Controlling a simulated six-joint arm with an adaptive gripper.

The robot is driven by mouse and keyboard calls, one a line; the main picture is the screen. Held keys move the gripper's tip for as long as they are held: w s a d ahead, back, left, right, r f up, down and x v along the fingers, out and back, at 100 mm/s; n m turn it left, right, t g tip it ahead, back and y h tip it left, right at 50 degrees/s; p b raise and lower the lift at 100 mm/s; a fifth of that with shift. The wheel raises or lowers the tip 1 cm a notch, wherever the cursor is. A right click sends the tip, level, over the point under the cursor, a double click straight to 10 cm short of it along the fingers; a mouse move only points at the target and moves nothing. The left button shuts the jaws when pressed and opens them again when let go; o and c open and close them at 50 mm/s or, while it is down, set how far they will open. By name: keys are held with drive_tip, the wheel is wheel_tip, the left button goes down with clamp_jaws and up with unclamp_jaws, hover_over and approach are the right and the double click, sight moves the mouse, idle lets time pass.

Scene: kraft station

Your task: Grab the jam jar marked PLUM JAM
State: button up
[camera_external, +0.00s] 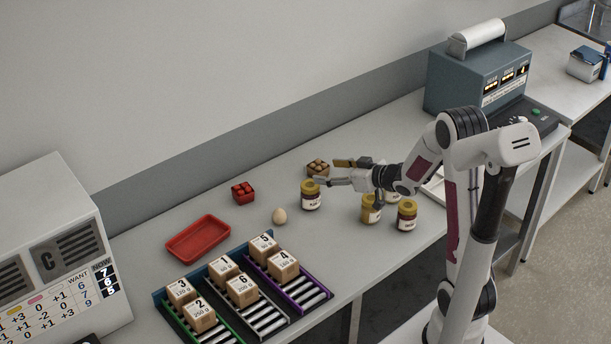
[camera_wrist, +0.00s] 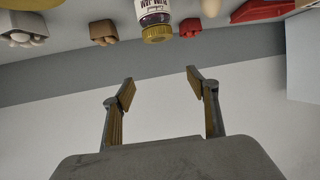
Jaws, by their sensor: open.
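The plum jam jar (camera_external: 311,196) stands upright on the bench, with a yellow lid, dark contents and a white label. In the wrist view the jar (camera_wrist: 154,14) appears upside down at the top edge, partly cut off, its label reading PLUM JAM. My gripper (camera_external: 331,173) is open and empty, held roughly level, its fingers pointing left near the jar in the external view. In the wrist view the open fingers (camera_wrist: 160,88) have only wall between them, and the jar is apart from them. Other yellow-lidded jars (camera_external: 371,209) (camera_external: 407,215) stand to the right; another is partly hidden behind my gripper.
A brown carton (camera_external: 318,168), an egg (camera_external: 279,216), a red carton (camera_external: 243,193) and a red tray (camera_external: 198,240) are around the jar. Numbered boxes (camera_external: 242,290) sit on roller lanes at the front. A blue-grey machine (camera_external: 475,80) stands at the back right.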

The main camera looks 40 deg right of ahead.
drive_tip(key=a, duration=0.2)
approach(311, 185)
drive_tip(key=shift+a+x, duration=0.3)
drive_tip(key=shift+x, duration=1.1)
drive_tip(key=shift+s+f, duration=0.1)
drive_tip(key=shift+x, duration=1.3)
drive_tip(key=shift+d+x, duration=0.2)
drive_tip(key=shift+x, duration=1.1)
drive_tip(key=shift+d+x, duration=0.15)
drive_tip(key=shift+x, duration=1.15)
